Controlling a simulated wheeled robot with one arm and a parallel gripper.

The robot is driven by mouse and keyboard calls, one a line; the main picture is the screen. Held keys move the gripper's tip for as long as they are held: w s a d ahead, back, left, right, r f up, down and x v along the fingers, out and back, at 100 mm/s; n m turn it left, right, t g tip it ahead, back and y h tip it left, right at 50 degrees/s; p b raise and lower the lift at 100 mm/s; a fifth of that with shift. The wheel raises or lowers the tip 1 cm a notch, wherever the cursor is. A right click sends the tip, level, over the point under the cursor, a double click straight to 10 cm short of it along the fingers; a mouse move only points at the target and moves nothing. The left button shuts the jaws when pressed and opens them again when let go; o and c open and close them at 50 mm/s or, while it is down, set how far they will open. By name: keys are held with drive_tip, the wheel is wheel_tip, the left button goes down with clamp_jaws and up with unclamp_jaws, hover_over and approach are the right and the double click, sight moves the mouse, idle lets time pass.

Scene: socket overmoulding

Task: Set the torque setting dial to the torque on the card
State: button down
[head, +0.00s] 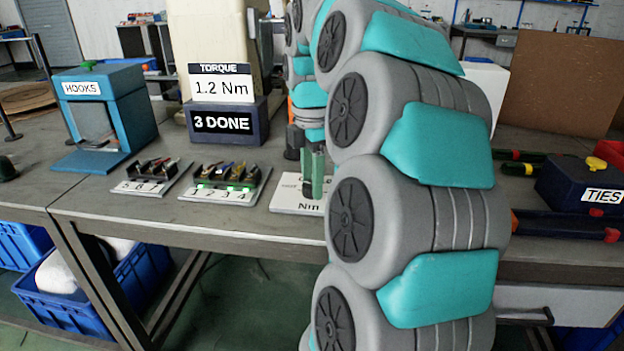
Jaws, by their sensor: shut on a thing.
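The torque card (221,83) stands upright at the back of the bench and reads "TORQUE 1.2 Nm". The white dial plate (286,201) lies on the bench to the right of the socket trays, with "Nm" printed near its front edge. My gripper (313,192) points down over this plate, its green fingers at the plate's right part. It is shut on the torque setting dial, which is mostly hidden by the fingers. The pointer and most of the scale cannot be read. My arm covers the plate's right side.
A dark block (245,138) reading "3 DONE" stands below the card. Two small trays, one numbered 1 to 4 with green lights (223,188) and one beside it (152,185), hold parts. A teal HOOKS box (112,105) is left; a dark blue TIES box (580,190) is right.

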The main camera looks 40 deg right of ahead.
drive_tip(key=shift+m, duration=0.3)
drive_tip(key=m+b, duration=0.1)
drive_tip(key=m, duration=0.1)
drive_tip(key=shift+f+m, duration=0.1)
drive_tip(key=shift+m, duration=0.2)
drive_tip(key=m, duration=0.3)
drive_tip(key=shift+m+b, duration=0.4)
drive_tip(key=m+b, duration=0.1)
drive_tip(key=m, duration=0.5)
drive_tip(key=shift+b, duration=0.4)
drive_tip(key=m+b, duration=0.1)
drive_tip(key=m, duration=0.2)
drive_tip(key=shift+m, duration=0.4)
drive_tip(key=m+b, duration=0.1)
drive_tip(key=m, duration=0.2)
drive_tip(key=shift+m, duration=0.4)
drive_tip(key=m+b, duration=0.1)
drive_tip(key=m, duration=0.5)
drive_tip(key=shift+m, duration=0.3)
